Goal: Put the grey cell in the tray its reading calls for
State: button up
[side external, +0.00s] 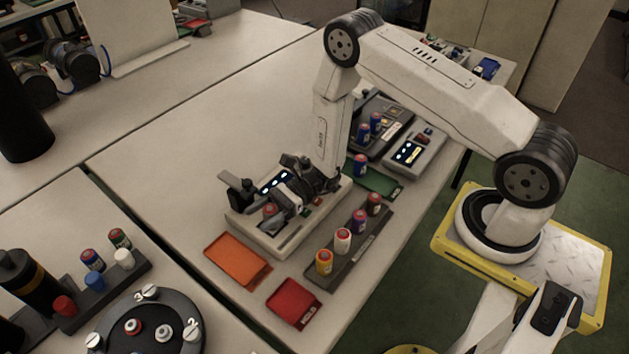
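My gripper (278,205) is low over a pale tester (282,245) with a lit display (277,182). A cell with a reddish top (269,210) stands at the tester, right at my fingers. Its body is mostly hidden, so I cannot tell whether it is the grey cell or whether my fingers grip it. The display is too small to read. An orange tray (238,259) and a red tray (295,304) lie in front of the tester, both empty. A green tray (379,181) lies behind the rack, with a blue cell (360,165) at its far end.
A dark rack (340,268) right of the tester holds several cells, including an orange one (324,262) and a white one (343,240). A second lit device (412,152) stands behind. A round dark carousel (150,335) is at front left. The table left of the tester is clear.

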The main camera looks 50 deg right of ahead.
aim_at(276, 205)
jog(key=shift+o, duration=0.4)
jog(key=shift+s+d, duration=0.15)
jog(key=shift+d, duration=0.55)
jog(key=d, duration=0.3)
jog(key=s+d, duration=0.1)
jog(key=d, duration=0.2)
jog(key=shift+s+d+r, duration=0.1)
jog(key=shift+r, duration=0.1)
notch_tip(276, 205, up, 8)
jog(key=shift+f, duration=0.2)
jog(key=shift+s+a, duration=0.1)
jog(key=shift+a, duration=0.1)
